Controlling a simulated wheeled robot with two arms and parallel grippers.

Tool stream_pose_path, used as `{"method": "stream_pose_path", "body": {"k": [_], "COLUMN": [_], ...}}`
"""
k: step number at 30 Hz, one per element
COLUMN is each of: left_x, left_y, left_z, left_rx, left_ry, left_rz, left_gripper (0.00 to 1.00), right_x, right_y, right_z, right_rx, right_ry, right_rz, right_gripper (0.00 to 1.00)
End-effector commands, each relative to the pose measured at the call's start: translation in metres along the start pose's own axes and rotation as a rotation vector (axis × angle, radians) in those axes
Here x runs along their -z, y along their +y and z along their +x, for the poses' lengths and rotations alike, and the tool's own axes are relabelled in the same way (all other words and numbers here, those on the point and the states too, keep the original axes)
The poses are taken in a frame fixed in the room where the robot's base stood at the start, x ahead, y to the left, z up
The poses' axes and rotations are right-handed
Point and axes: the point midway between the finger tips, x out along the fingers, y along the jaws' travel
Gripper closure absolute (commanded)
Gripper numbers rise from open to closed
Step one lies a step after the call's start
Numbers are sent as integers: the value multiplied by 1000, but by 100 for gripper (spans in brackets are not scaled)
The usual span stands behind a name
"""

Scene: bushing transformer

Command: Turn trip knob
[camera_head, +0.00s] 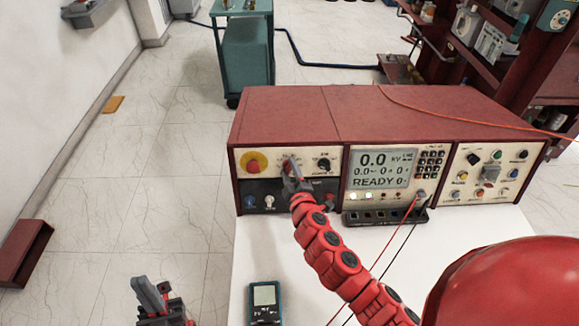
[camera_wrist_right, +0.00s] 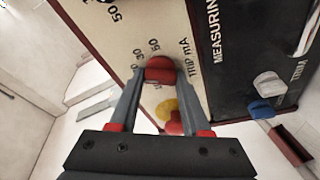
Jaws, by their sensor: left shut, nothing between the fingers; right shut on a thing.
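The trip knob (camera_wrist_right: 160,68) is a small red knob on the cream panel, beside the printed words "TRIP mA" and a number scale, in the right wrist view. My right gripper (camera_wrist_right: 158,80) is shut on it, one finger on each side. In the head view my right gripper (camera_head: 291,168) is at the left front panel of the red test set (camera_head: 290,110), and it hides the knob there. My left gripper (camera_head: 150,295) is shut and empty at the lower left, away from the panel.
A yellow and red stop button (camera_head: 253,162) is left of my right gripper, and a black knob (camera_head: 324,165) is to its right. A screen (camera_head: 383,168) reads READY. A teal meter (camera_head: 265,303) lies on the white table (camera_head: 243,265). Red and black leads cross the table.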

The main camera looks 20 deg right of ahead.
Motion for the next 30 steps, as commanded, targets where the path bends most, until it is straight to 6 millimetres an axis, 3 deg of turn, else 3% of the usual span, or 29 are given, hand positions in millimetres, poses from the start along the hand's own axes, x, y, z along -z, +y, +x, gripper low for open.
{"method": "stream_pose_path", "body": {"k": [9, 24, 25, 30], "left_x": [1, 1, 1, 1], "left_y": [0, 0, 0, 0], "left_z": [8, 9, 9, 9], "left_rx": [0, 0, 0, 0], "left_ry": [0, 0, 0, 0], "left_rz": [0, 0, 0, 0], "left_gripper": [100, 100, 100, 100], "right_x": [-1, -1, -1, -1], "right_y": [-1, -2, -2, -1], "right_z": [0, 0, 0, 0], "right_rx": [29, 33, 33, 32], "right_ry": [-2, -2, -2, -2], "right_rz": [-103, -119, -119, -119], "right_gripper": [100, 100, 51, 22]}}
